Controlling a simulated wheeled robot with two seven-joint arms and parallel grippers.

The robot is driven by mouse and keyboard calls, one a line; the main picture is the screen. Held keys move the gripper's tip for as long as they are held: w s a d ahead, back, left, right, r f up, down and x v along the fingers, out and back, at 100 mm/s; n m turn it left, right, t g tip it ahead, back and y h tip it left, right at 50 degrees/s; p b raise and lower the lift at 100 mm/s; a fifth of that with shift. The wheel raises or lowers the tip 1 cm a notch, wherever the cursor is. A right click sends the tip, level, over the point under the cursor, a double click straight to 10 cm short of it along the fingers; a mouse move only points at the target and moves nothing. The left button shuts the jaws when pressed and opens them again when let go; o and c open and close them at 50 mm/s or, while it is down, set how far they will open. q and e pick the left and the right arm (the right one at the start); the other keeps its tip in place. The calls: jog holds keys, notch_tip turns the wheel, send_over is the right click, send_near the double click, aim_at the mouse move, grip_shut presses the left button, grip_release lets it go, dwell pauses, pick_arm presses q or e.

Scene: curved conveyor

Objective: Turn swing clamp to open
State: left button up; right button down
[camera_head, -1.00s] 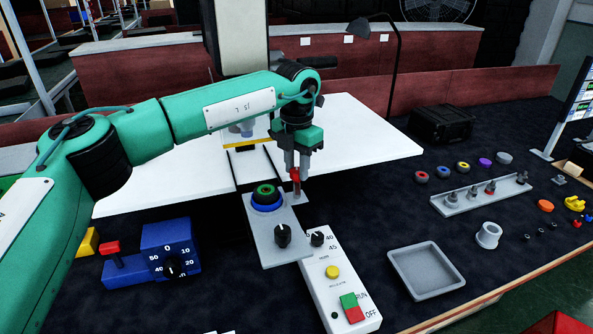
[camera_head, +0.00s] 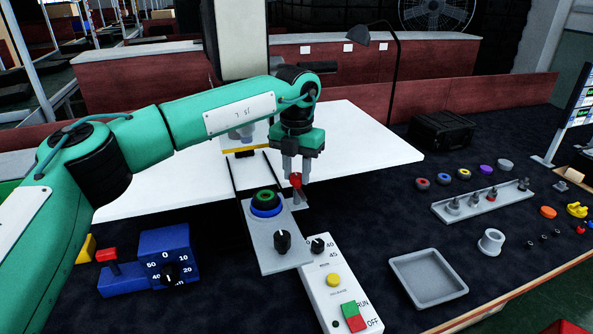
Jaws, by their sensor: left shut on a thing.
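The swing clamp is on the far right part of a grey plate (camera_head: 277,243), with a red-tipped handle (camera_head: 295,181) standing up. My left gripper (camera_head: 295,177) comes down from above with its fingers on either side of the red tip and is shut on it. The fingers and the red tip hide part of the clamp, so I cannot tell its exact swing angle. My right gripper is out of view.
The plate also bears a green and blue round part (camera_head: 265,202) and a black knob (camera_head: 282,241). A white control box (camera_head: 333,297) is in front, a blue timer box (camera_head: 166,251) at left and an empty grey tray (camera_head: 428,278) at right. White boards (camera_head: 365,140) lie behind.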

pick_arm(q)
jog(key=shift+r, duration=0.15)
jog(key=o, duration=1)
